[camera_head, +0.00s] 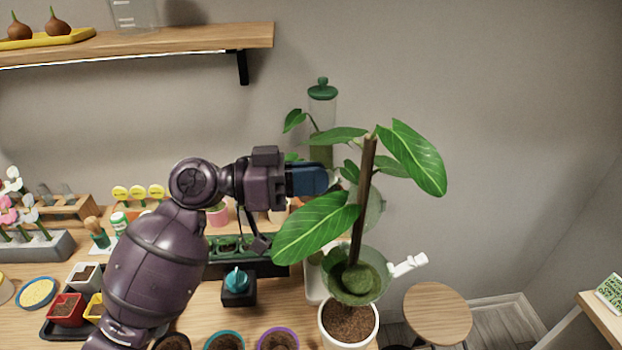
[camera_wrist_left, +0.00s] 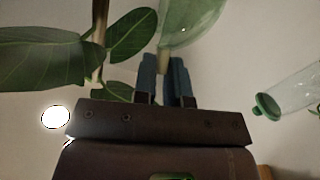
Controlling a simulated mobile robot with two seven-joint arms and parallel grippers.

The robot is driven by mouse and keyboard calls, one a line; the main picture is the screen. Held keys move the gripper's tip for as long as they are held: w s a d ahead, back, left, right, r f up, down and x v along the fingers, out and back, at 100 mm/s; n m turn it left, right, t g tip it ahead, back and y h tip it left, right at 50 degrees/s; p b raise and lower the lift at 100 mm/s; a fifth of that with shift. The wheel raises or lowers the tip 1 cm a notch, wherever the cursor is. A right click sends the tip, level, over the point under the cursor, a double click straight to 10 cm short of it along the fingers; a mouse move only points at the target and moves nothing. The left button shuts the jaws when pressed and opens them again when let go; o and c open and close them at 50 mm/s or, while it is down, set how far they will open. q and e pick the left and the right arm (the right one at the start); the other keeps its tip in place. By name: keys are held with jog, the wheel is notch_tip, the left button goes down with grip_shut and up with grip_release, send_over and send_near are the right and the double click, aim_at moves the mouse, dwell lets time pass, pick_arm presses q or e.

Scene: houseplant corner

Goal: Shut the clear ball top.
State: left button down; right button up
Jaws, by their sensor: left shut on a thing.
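The clear ball is two greenish see-through halves by the stem (camera_head: 364,195) of a large-leaved potted plant. The lower half (camera_head: 372,262) sits around the stem and holds dark green moss. The clear ball top (camera_head: 374,212) stands raised behind the stem, apart from the lower half and partly hidden by leaves and stem. It also shows at the top of the left wrist view (camera_wrist_left: 195,18). My left gripper (camera_head: 318,180) is shut at the top's edge, with its blue fingers (camera_wrist_left: 166,72) on a small pale tab there. My right gripper is not in view.
A white handle-like piece (camera_head: 408,264) sticks out right of the lower half. The plant's white pot (camera_head: 348,336) stands below. A glass jar with a green lid (camera_head: 322,92) stands behind. Large leaves (camera_head: 316,224) hang close to my left gripper. A round stool (camera_head: 437,312) is at right.

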pick_arm(q)
jog(key=s+m+b, duration=0.6)
jog(key=b, duration=0.1)
jog(key=shift+f, duration=0.25)
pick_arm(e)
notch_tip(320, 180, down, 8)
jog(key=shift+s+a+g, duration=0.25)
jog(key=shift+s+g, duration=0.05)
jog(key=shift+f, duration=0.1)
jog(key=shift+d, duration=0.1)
pick_arm(q)
jog(key=c, duration=1.2)
grip_release()
jog(key=shift+r, duration=0.1)
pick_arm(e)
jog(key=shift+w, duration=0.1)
pick_arm(q)
jog(key=a+b, duration=0.2)
jog(key=a, duration=0.8)
jog(key=shift+a, duration=0.4)
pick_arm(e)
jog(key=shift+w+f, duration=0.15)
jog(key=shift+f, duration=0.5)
